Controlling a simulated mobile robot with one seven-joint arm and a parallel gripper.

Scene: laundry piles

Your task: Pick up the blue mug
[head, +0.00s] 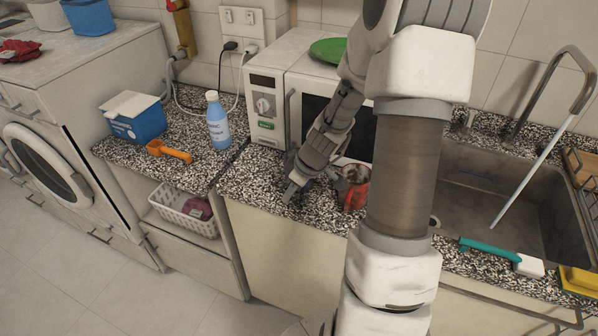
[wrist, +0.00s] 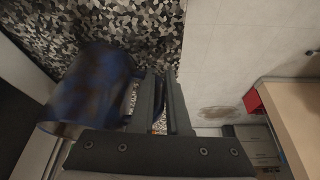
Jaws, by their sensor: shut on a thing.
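The blue mug (wrist: 88,88) is dark blue and lies to the left of the fingers in the wrist view, with its rim toward the lower left. My gripper (wrist: 160,105) is shut on the mug at its right side; the exact contact is hard to see. In the head view my gripper (head: 292,190) points down at the speckled counter in front of the microwave. There the mug is mostly hidden behind the gripper.
A red container (head: 355,188) stands close to the right of my gripper. The white microwave (head: 265,105) is right behind. A blue bottle (head: 218,122), an orange scoop (head: 169,151) and a blue box (head: 138,122) stand left. The sink (head: 490,190) is right.

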